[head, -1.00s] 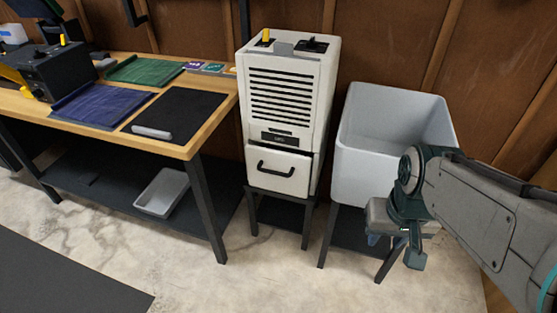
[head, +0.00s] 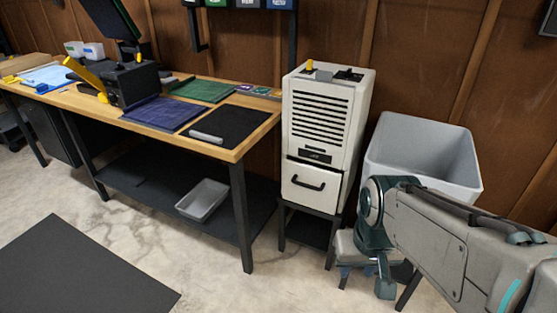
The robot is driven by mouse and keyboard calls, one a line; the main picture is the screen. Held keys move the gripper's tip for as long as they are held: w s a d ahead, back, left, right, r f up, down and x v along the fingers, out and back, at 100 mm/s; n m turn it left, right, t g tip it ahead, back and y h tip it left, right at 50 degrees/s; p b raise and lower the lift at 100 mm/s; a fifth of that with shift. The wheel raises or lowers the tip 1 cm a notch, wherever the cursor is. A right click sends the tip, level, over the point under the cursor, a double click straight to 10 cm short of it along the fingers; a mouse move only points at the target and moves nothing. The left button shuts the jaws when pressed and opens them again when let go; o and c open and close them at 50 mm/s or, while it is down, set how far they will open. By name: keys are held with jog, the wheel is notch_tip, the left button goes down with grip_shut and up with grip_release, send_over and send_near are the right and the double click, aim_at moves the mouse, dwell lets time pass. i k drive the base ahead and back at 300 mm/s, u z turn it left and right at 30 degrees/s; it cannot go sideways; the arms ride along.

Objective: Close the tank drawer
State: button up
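A white dehumidifier-like unit (head: 326,130) with dark vent slats stands on a low dark stand, right of the workbench. Its tank drawer (head: 309,186) is the lower front panel with a black bar handle. The drawer front seems to stand slightly proud of the body, with a dark gap along its top; how far it is out is hard to tell. My gripper (head: 362,282) is low, to the right of and below the drawer, apart from it. It points down and is partly behind my own arm. Whether its fingers are open or shut does not show clearly.
A wooden workbench (head: 246,147) with blue and green cloths and a black mat stands to the left. A grey tray (head: 203,200) lies on its lower shelf. The floor (head: 215,285) in front is clear, with a dark mat (head: 75,270) at left.

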aim_at(319, 189)
jog(key=u, duration=0.05)
jog(key=i, duration=0.65)
jog(key=z, duration=0.8)
jog(key=i, duration=0.45)
